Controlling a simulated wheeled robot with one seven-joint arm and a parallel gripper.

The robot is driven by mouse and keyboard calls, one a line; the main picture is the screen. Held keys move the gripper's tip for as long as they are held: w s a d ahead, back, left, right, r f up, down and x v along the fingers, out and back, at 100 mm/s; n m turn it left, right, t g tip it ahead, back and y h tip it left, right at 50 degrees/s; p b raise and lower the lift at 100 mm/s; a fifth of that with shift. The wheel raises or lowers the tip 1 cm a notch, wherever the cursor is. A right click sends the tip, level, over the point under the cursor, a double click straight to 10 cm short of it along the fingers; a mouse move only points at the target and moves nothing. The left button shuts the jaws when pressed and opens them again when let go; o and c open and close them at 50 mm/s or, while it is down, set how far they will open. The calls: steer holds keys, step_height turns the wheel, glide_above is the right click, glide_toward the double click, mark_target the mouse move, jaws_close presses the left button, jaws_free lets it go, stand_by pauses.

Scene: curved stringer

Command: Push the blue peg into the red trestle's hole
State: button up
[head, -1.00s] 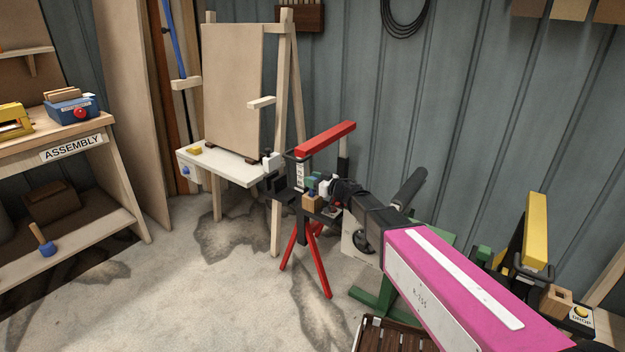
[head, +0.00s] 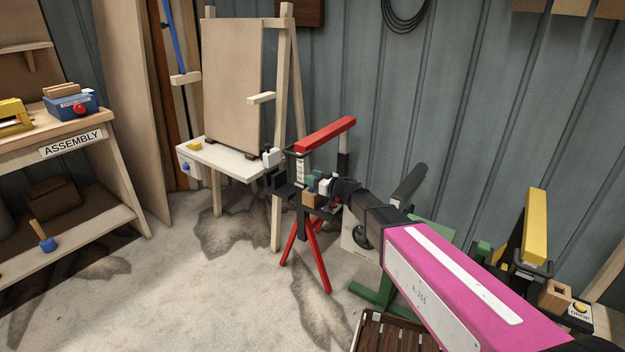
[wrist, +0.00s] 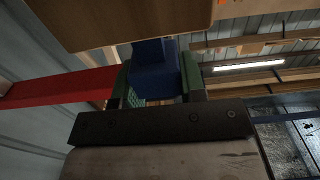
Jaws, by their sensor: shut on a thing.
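The blue peg (wrist: 153,68) sits between the green-padded fingers of my gripper (wrist: 155,82) in the wrist view, and the gripper is shut on it. The peg's far end meets or passes behind the edge of a tan wooden block (wrist: 130,18); I cannot tell whether it is inside anything. The red trestle has a red top bar (head: 325,135) and red splayed legs (head: 322,266) in the head view. Its bar also shows at the left of the wrist view (wrist: 58,88). My gripper (head: 315,187) is at the trestle, below the bar. The hole is hidden.
A white shelf (head: 222,160) with an easel board (head: 232,90) stands behind and left of the trestle. A yellow-topped trestle (head: 536,230) stands at the right. The assembly bench (head: 100,160) is at the far left. The floor between bench and trestle is clear.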

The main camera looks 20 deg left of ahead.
steer(key=shift+r, duration=1.45)
steer(key=shift+f, duration=1.65)
stand_by(0.7)
steer(key=o, duration=1.1)
steer(key=shift+c, duration=0.2)
steer(key=shift+d, duration=0.1)
steer(key=v, duration=0.7)
steer(key=shift+s+d, duration=0.15)
